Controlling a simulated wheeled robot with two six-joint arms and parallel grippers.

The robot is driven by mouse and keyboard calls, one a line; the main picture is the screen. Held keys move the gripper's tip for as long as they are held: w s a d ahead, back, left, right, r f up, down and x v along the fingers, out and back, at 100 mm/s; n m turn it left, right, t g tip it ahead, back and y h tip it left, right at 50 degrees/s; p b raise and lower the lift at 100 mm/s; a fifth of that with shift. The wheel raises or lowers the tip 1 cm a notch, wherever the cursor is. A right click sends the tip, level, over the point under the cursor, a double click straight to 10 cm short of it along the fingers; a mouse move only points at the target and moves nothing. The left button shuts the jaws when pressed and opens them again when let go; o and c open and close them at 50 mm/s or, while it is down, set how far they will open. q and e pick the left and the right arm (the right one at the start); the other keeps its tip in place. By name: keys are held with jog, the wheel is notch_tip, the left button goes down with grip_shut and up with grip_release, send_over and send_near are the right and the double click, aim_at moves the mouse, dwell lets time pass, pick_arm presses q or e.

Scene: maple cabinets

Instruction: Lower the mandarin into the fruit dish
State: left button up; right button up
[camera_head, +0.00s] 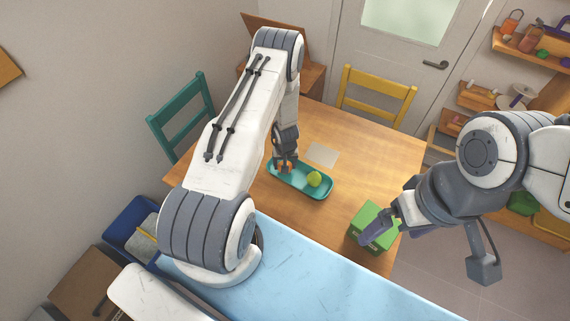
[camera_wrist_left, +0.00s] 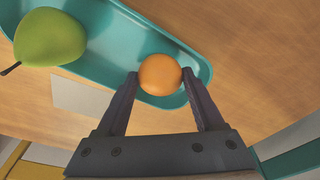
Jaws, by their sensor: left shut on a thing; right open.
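The mandarin (camera_wrist_left: 160,75) is a small orange ball held between the fingertips of my left gripper (camera_wrist_left: 160,86). In the head view my left gripper (camera_head: 286,168) is over the left end of the fruit dish, and a little of the mandarin's orange shows there. The fruit dish (camera_head: 322,193) is a long teal tray on the wooden table; its rim also shows in the left wrist view (camera_wrist_left: 207,72). I cannot tell whether the mandarin touches the dish. My right gripper (camera_head: 377,236) is open beside a green box, away from the dish.
A yellow-green pear (camera_wrist_left: 48,38) lies in the other end of the dish. A green box (camera_head: 370,222) stands at the table's right edge. A flat pale square (camera_head: 322,155) lies behind the dish. Teal (camera_head: 183,112) and yellow (camera_head: 375,92) chairs stand around the table (camera_head: 375,150).

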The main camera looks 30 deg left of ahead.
pick_arm(q)
jog(key=shift+f+b, duration=0.45)
jog(key=shift+f, duration=0.1)
dwell(0.4)
jog(key=o, duration=1.5)
jog(key=shift+r, duration=0.1)
jog(key=shift+r, duration=0.4)
jog(key=r+p, duration=0.1)
jog(key=r, duration=0.2)
jog(key=s+r+p, duration=0.1)
jog(key=r, duration=0.5)
jog(key=shift+s+d+r+p, duration=0.2)
jog(key=shift+d+p, duration=0.2)
jog(key=shift+f, duration=0.15)
